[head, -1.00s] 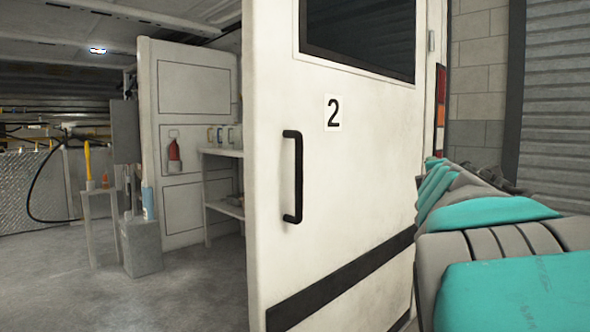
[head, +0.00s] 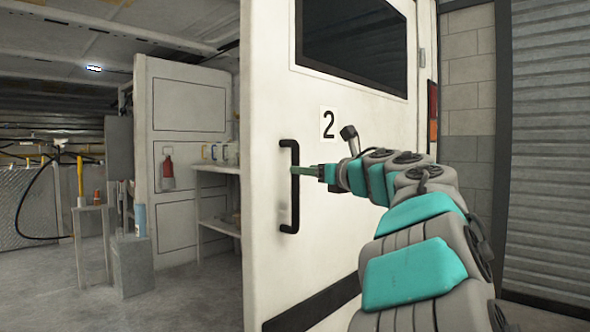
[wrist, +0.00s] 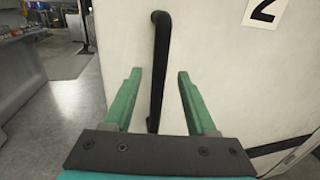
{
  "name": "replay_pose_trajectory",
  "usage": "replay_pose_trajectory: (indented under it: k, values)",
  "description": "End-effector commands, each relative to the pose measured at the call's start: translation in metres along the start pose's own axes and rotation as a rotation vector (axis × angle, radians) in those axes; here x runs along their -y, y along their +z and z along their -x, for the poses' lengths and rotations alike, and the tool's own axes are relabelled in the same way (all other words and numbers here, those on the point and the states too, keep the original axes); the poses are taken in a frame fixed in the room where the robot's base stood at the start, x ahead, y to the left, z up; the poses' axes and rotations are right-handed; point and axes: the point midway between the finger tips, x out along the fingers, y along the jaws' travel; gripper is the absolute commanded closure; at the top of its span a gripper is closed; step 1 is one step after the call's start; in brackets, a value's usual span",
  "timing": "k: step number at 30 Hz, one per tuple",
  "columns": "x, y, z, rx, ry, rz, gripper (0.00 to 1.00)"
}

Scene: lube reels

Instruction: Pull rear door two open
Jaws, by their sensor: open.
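Rear door two (head: 340,240) is a white door with a dark window and a "2" label (head: 328,124). It stands swung partly open, with the van's inside in view to its left. Its black vertical handle (head: 290,187) is near the door's left edge. My gripper (head: 298,169) is at the handle's middle height in the head view. In the wrist view, my gripper (wrist: 157,75) is open, its two green fingers on either side of the black handle (wrist: 156,75). The fingers look apart from the bar.
A grey block wall (head: 468,100) and a corrugated shutter (head: 550,150) are to the right. The floor (head: 200,300) left of the door is clear.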

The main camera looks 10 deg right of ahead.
Motion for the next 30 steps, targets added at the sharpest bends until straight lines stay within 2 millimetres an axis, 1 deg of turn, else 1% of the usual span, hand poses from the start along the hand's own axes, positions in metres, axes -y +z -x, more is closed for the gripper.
replay_pose_trajectory:
  k: [1, 3, 9, 13, 20, 23, 30]
  values:
    - [-0.001, 0.001, -0.008, 0.000, 0.004, 0.001, 0.43]
    - [-0.001, 0.001, -0.018, 0.000, 0.004, 0.000, 0.43]
    - [-0.001, 0.001, -0.044, -0.001, 0.003, -0.001, 0.43]
    - [-0.001, 0.000, -0.052, 0.000, 0.002, -0.001, 0.43]
    - [-0.001, 0.000, -0.052, 0.001, 0.000, -0.001, 0.43]
    - [-0.001, 0.001, -0.052, 0.001, 0.000, -0.001, 0.52]
    - [0.000, 0.001, -0.052, 0.001, -0.001, -0.002, 0.79]
